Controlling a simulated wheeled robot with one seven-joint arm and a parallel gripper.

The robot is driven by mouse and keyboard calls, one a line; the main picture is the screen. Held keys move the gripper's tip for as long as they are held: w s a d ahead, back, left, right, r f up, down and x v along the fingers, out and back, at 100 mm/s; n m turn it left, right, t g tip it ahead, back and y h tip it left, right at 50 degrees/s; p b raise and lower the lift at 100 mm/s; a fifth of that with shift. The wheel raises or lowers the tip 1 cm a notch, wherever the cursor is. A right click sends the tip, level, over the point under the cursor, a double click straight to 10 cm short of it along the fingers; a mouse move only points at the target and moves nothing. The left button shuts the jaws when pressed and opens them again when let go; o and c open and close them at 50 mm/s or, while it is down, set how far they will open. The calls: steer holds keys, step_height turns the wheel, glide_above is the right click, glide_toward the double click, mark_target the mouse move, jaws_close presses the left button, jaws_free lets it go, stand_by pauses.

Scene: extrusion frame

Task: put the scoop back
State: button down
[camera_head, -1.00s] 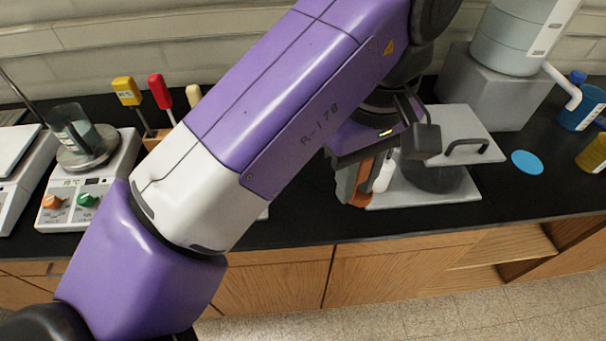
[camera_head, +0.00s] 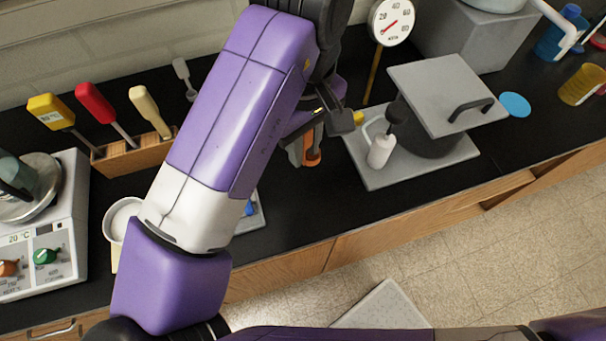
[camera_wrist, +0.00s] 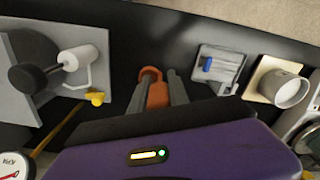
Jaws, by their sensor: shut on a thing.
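My gripper (camera_head: 305,152) points down over the black bench, left of the grey plate device. It is shut on an orange handle, which I take for the scoop (camera_head: 312,148). In the wrist view the orange, looped end of the scoop (camera_wrist: 153,80) shows between the two grey fingers. The rest of it is hidden. A wooden rack (camera_head: 125,160) stands on the left and holds a yellow, a red and a cream handle.
The grey plate device (camera_head: 415,165) with a white roller stands right of my gripper. A dial thermometer (camera_head: 391,20) stands behind. A white cup (camera_head: 122,216) and a hotplate (camera_head: 45,235) are on the left. Bench between gripper and front edge is clear.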

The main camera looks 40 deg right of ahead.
step_height(320, 180, down, 11)
steer(key=shift+f, duration=0.1)
stand_by(0.4)
steer(key=shift+f, duration=0.15)
steer(key=c, duration=1.3)
jaws_free()
steer(key=shift+o, duration=0.2)
step_height(320, 180, up, 12)
steer(key=shift+r, duration=0.2)
